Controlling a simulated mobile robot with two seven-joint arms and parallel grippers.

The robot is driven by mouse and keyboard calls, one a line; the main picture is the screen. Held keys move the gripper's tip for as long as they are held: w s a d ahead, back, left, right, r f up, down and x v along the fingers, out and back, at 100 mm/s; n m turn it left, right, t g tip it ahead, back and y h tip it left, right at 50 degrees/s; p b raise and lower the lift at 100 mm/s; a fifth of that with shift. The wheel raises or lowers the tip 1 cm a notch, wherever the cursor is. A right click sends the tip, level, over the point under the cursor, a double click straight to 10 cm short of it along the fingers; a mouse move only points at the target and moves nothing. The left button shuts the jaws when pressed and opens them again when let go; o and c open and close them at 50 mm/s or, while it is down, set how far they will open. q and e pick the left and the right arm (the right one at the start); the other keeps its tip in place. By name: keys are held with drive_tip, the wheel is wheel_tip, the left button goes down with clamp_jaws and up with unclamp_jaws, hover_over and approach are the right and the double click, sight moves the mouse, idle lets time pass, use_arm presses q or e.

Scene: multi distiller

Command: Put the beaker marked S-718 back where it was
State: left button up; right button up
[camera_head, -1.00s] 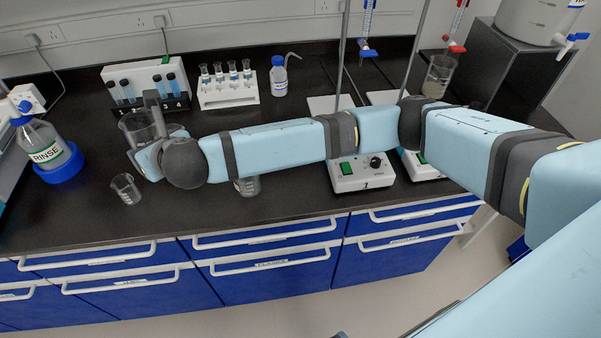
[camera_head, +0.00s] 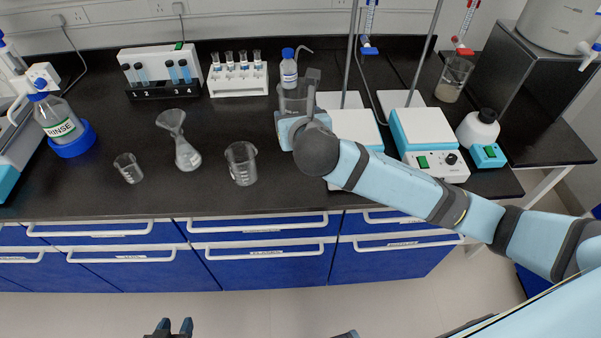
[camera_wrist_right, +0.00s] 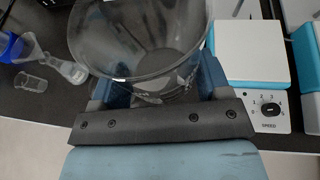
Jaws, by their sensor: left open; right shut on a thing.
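A large clear glass beaker (camera_head: 291,99) is in my right gripper (camera_head: 300,122), in front of the small blue-capped bottle. The right wrist view shows the beaker (camera_wrist_right: 140,35) from above, upright between the two fingers of my right gripper (camera_wrist_right: 157,88), and it looks empty. No S-718 marking can be read on it. I cannot tell whether its base touches the bench. My left gripper (camera_head: 168,328) is open and empty at the bottom edge of the head view, in front of the drawers.
A medium beaker (camera_head: 241,163), a flask with a funnel (camera_head: 184,150) and a small beaker (camera_head: 129,168) stand left of the held beaker. Stirrer plates (camera_head: 424,130) are to the right. Tube racks (camera_head: 238,82) stand behind. The black bench (camera_head: 90,195) is clear at front left.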

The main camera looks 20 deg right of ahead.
sight(298, 180)
wheel_tip(298, 180, down, 18)
drive_tip(key=shift+r+b, duration=0.1)
drive_tip(key=shift+b, duration=0.95)
drive_tip(key=o, duration=1.3)
drive_tip(key=shift+c, duration=0.2)
